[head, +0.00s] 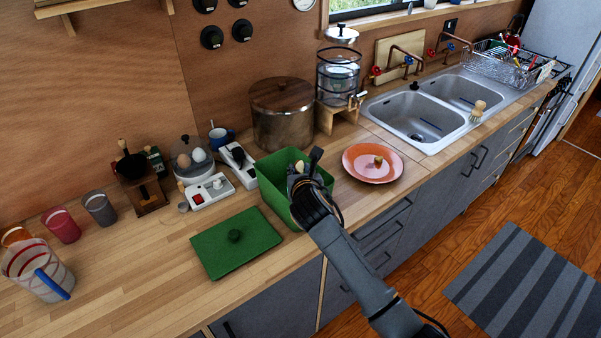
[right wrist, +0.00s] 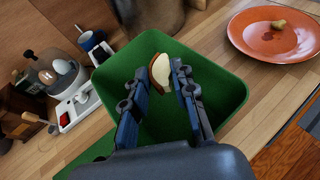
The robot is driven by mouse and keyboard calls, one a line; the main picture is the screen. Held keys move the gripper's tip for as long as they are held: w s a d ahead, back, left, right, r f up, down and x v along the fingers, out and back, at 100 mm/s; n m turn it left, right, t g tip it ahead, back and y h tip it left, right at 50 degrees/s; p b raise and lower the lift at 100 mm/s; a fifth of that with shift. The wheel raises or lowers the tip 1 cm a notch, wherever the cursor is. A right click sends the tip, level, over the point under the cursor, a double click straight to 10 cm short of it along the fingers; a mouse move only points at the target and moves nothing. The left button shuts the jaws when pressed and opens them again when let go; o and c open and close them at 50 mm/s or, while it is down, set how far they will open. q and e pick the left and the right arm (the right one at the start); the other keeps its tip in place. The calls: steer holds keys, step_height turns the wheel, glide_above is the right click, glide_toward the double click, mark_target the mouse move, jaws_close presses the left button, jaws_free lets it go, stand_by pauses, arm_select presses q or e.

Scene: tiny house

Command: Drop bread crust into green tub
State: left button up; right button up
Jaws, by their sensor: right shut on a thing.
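The green tub (head: 270,178) stands open on the wooden counter, and it fills the middle of the right wrist view (right wrist: 215,80). My right gripper (head: 303,168) is over the tub's opening. In the right wrist view its fingers (right wrist: 160,77) are shut on the bread crust (right wrist: 157,68), a pale piece with a brown edge. The crust is within the tub's outline; its height above the bottom is hard to tell. The tub's green lid (head: 215,247) lies flat on the counter in front left of it. My left gripper is not in view.
An orange plate (head: 358,172) with a small food scrap (head: 378,160) sits right of the tub. A large metal pot (head: 283,130) stands behind it. A white switch box (head: 207,191) and cups (head: 100,208) are to the left. The double sink (head: 412,117) is farther right.

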steer(key=shift+w+f, duration=0.1)
steer(key=shift+f, duration=0.1)
steer(key=o, duration=0.8)
steer(key=v, duration=1.2)
